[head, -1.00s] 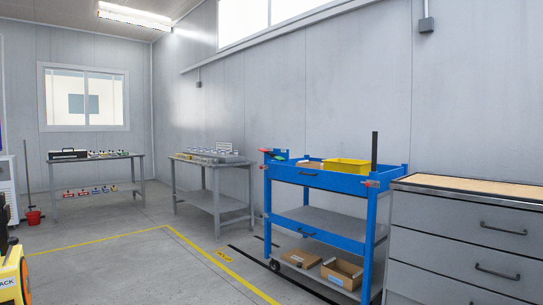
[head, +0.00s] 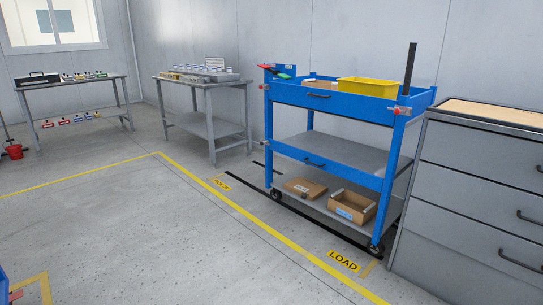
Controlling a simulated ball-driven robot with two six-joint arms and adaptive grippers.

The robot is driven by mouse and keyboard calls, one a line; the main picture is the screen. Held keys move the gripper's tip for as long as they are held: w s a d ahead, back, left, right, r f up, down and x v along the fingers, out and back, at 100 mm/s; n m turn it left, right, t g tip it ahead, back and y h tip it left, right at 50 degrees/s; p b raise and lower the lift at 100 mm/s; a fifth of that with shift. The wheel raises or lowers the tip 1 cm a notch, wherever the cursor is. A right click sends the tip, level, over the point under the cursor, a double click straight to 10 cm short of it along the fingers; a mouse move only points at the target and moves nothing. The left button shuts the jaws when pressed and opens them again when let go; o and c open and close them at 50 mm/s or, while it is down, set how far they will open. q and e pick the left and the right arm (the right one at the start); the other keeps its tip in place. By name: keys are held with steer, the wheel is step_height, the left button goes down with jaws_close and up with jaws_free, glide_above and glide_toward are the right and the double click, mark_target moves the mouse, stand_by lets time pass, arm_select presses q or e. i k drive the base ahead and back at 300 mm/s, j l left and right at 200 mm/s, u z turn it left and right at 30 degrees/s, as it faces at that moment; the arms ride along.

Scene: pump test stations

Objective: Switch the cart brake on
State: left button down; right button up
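The blue cart (head: 345,151) stands against the wall at right of centre in the head view. It has a blue top tray, a grey middle shelf and a low shelf, on dark wheels. A red and green lever-like part (head: 275,71) sits at its upper left corner, beside a small blue plate; I cannot tell its setting or whether it is the brake. Small red-tipped grey fittings show on the cart's corner posts. Neither of my grippers is in view.
A yellow bin (head: 367,88) is on the cart's top; cardboard boxes (head: 352,207) are on its low shelf. A grey drawer cabinet (head: 480,190) stands close at its right. Grey workbenches (head: 205,88) stand further left. The floor before the cart is clear, with yellow lines and a LOAD label (head: 343,260).

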mark_target(273, 72)
steer(key=i+j+u, duration=0.15)
steer(key=i, duration=0.55)
steer(key=i+j+u, duration=0.15)
steer(key=i, duration=0.6)
steer(key=i+j+z, duration=0.15)
steer(key=i+z, duration=0.25)
steer(key=i+j+z, duration=0.45)
steer(key=i, duration=0.15)
steer(key=i+j+z, duration=0.65)
steer(key=i+j, duration=0.2)
steer(key=j, duration=0.15)
